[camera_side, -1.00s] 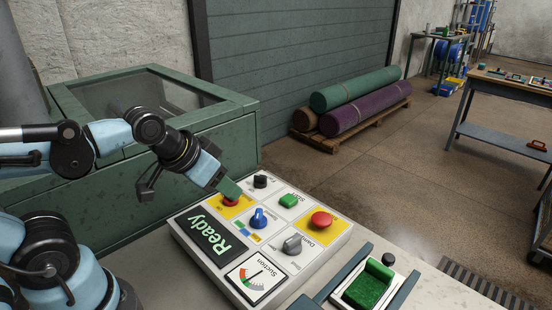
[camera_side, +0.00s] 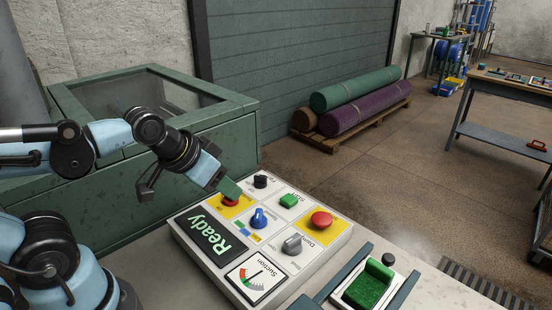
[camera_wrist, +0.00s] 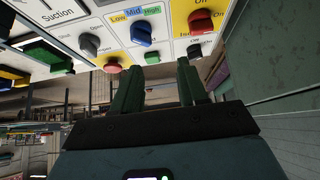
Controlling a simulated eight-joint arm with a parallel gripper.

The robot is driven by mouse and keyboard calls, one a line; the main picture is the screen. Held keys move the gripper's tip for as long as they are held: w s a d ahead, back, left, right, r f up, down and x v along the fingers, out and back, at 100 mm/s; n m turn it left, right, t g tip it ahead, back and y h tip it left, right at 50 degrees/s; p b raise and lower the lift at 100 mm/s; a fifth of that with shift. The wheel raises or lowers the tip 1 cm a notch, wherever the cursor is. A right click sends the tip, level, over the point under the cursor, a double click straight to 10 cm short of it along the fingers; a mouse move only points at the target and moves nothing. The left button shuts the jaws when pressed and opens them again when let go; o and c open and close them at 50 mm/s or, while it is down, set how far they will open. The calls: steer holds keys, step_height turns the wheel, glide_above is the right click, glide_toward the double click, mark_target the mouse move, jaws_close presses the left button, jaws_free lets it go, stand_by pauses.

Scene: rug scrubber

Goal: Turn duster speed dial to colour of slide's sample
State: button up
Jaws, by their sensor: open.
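The blue speed dial (camera_side: 258,219) stands on the white control panel (camera_side: 192,252), beside a small strip of colour marks (camera_side: 242,229). In the wrist view the dial (camera_wrist: 141,32) sits below labels Low in yellow, Mid in blue and High in green. Its ridge seems to point towards Mid. The green sample (camera_side: 366,293) lies in the slide's white tray at the lower right. My gripper (camera_side: 229,187) is above the panel's far left edge, near the red switch and apart from the dial. In the wrist view its fingers (camera_wrist: 160,85) are open and empty.
Around the dial are a red switch (camera_side: 231,202), a black knob (camera_side: 261,181), a green button (camera_side: 288,201), a red button (camera_side: 320,219) and a grey knob (camera_side: 292,244). A Ready display (camera_side: 213,238) and a Suction gauge (camera_side: 257,279) lie in front.

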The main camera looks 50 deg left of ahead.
stand_by(0.4)
steer(key=n+g, duration=0.7)
steer(key=n, duration=0.1)
glide_toward(258, 213)
step_height(258, 213, down, 8)
steer(key=shift+w+f, duration=0.1)
steer(key=shift+f, duration=0.15)
stand_by(0.4)
jaws_close()
